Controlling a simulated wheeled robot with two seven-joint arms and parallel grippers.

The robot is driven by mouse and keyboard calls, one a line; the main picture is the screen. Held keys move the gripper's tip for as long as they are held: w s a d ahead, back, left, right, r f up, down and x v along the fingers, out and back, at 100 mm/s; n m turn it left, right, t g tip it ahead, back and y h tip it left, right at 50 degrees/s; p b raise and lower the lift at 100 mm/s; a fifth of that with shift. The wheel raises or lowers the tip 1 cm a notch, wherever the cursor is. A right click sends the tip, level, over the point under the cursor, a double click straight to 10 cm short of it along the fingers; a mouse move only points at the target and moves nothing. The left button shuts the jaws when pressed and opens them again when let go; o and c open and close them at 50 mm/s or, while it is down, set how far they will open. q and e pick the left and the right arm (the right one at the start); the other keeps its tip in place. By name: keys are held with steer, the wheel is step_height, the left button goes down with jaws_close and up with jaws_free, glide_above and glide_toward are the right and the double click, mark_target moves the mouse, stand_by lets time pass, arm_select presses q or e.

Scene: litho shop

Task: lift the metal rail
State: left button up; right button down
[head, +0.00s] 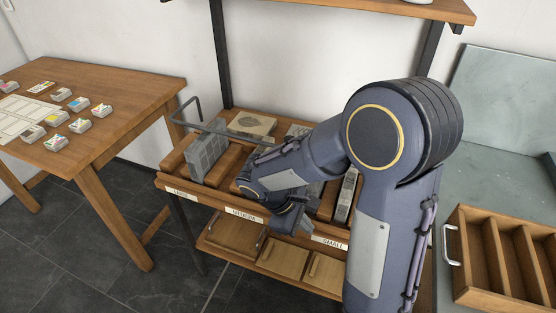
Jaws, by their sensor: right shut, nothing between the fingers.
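The metal rail (222,132) is a thin grey bar with a bent, raised left end. It runs across the upper part of the wooden rack (212,196), above its compartments. Its right part is hidden behind my right arm. My right gripper (307,226) is over the front right of the rack, to the right of and lower in the picture than the visible rail. It is shut with nothing in it, apart from the visible part of the rail. My left gripper is not in view.
Grey blocks (206,154) stand in the rack's left compartment. The front edge has labels, including MEDIUM (243,214) and SMALL (333,243). Wooden drawers (282,257) sit below. A table with card stacks (78,125) is left; a divided wooden tray (505,262) is right.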

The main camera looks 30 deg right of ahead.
steer(key=w+a+n+t+h+b, duration=0.1)
steer(key=w+a+n+t+h, duration=0.3)
steer(key=w, duration=0.4)
steer(key=w+a+n+t+h+b, duration=0.2)
steer(key=w+a+n+t+h, duration=0.2)
steer(key=w+n+t+h, duration=0.2)
steer(key=w+h, duration=0.2)
steer(key=h, duration=0.1)
steer(key=shift+w+a+r, duration=0.15)
steer(key=shift+w+r, duration=0.2)
steer(key=shift+s+r+p+x, duration=0.25)
steer(key=shift+r+x, duration=0.2)
steer(key=shift+x, duration=1.7)
steer(key=shift+s+r+p+x, duration=0.25)
steer(key=shift+r+x, duration=0.2)
steer(key=shift+x, duration=1.7)
steer(key=shift+s+r+p+x, duration=0.25)
steer(key=shift+r+x, duration=0.25)
steer(key=shift+x, duration=1.6)
steer(key=shift+r, duration=0.1)
